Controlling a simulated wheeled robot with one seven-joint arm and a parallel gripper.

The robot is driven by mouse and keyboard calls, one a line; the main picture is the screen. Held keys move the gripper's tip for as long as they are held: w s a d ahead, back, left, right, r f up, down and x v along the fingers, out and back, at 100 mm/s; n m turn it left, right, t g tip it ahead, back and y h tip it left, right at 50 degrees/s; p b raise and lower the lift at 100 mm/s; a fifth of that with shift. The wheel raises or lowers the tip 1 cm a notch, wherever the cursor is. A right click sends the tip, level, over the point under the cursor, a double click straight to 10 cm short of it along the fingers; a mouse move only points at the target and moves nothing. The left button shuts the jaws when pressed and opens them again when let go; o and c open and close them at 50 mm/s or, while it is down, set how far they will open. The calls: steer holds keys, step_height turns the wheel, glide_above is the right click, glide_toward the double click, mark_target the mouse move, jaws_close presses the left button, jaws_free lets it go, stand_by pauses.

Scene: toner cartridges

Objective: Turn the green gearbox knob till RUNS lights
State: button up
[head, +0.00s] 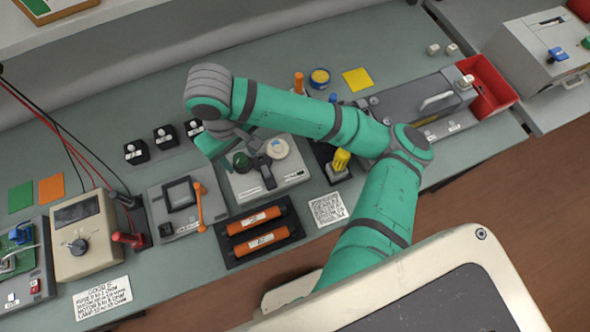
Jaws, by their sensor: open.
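The gearbox panel (287,180) is a light grey plate in the middle of the bench. Its dark green round knob (241,160) stands at the plate's upper left, partly hidden by my gripper. A cream round knob or dial (277,148) stands to its right. My gripper (259,167) is open and points down over the plate, its dark fingers close beside the green knob. I cannot tell whether they touch it or surround it. No lit RUNS lamp can be made out, and the small labels are too small to read.
Two orange cartridges lie in a black tray (231,229) in front of the panel. A yellow-topped device (341,161) stands at its right. A grey box with an orange lever (199,205) stands at its left. A red bin (492,88) is at far right.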

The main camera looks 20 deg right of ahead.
steer(key=n, duration=2)
steer(key=shift+c, duration=0.6)
steer(key=c, duration=0.7)
